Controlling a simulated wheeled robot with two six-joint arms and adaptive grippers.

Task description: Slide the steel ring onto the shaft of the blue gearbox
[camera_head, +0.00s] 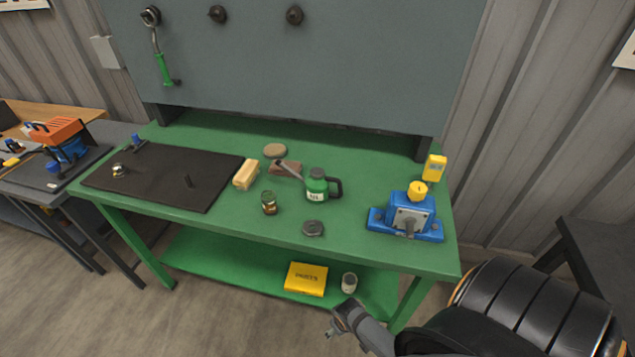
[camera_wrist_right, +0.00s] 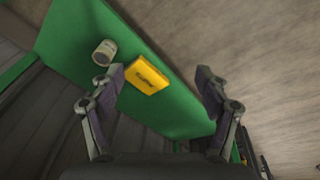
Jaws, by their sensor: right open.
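The blue gearbox (camera_head: 405,222) stands at the right end of the green table. A short grey shaft (camera_head: 409,234) sticks out of its front plate, and a yellow cap (camera_head: 417,190) sits on top. A flat round grey metal piece (camera_head: 313,228) lies near the table's front edge; I cannot tell whether it is the steel ring. A small shiny metal piece (camera_head: 119,170) is on the black mat, too small to make out. My right gripper (camera_head: 336,323) is low in front of the table, away from these things. In the right wrist view it (camera_wrist_right: 160,75) is open and empty.
A yellow box (camera_head: 306,279) and a can (camera_head: 349,283) are on the lower shelf.

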